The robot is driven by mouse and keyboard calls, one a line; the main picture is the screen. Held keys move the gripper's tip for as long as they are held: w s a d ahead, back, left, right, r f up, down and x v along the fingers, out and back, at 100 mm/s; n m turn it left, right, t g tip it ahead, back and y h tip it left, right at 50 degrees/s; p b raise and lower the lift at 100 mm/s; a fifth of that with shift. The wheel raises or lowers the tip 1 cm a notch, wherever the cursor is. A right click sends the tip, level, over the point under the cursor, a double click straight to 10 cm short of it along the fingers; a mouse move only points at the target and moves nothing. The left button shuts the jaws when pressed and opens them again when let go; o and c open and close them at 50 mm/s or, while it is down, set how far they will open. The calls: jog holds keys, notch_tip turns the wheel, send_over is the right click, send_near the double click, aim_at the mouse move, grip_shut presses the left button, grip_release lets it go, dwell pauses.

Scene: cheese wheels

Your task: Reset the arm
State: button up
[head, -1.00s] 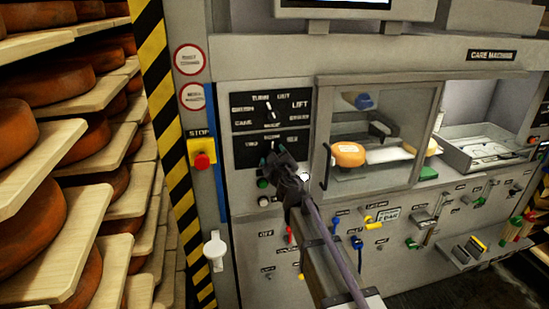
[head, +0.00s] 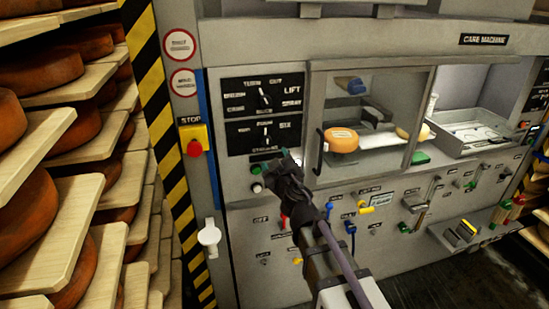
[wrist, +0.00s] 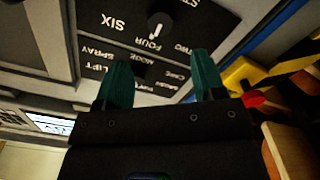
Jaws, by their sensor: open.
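My gripper (head: 277,165) is at the end of my arm in front of the care machine (head: 260,40), just below its black dial panels. In the wrist view my gripper (wrist: 163,80) shows two teal fingers spread apart with nothing between them. In the head view the upper dial (head: 265,99) and lower dial (head: 266,139) are both visible. My gripper partly hides the buttons below the panels.
Shelves of cheese wheels (head: 70,77) stand at the left beyond a striped post (head: 165,150). A red stop button (head: 195,148) on a yellow box is left of the dials. A glass door (head: 365,120) with a handle and small coloured levers (head: 350,228) are to the right.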

jog(key=s+d+f+m+g+h, duration=0.3)
jog(key=d+f+m+h, duration=0.15)
jog(key=d, duration=0.25)
jog(key=s+d+f+m+g+h, duration=0.2)
jog(key=d+f+m+g+h, duration=0.15)
jog(key=d+h, duration=0.2)
jog(key=s+d+f+m+g+y, duration=0.1)
jog(key=s+d+f+g+y, duration=0.1)
jog(key=s, duration=0.6)
jog(key=s+d+f+m+g+y, duration=0.1)
jog(key=s+d+f+g+y, duration=0.1)
jog(key=s+d+f+g, duration=0.2)
jog(key=s+f+g, duration=0.3)
jog(key=s+g, duration=0.1)
jog(key=s, duration=0.1)
jog(key=shift+s+d+g+y, duration=0.3)
jog(key=shift+d+g+y, duration=0.05)
jog(key=shift+d+y, duration=0.05)
jog(key=shift+f, duration=0.1)
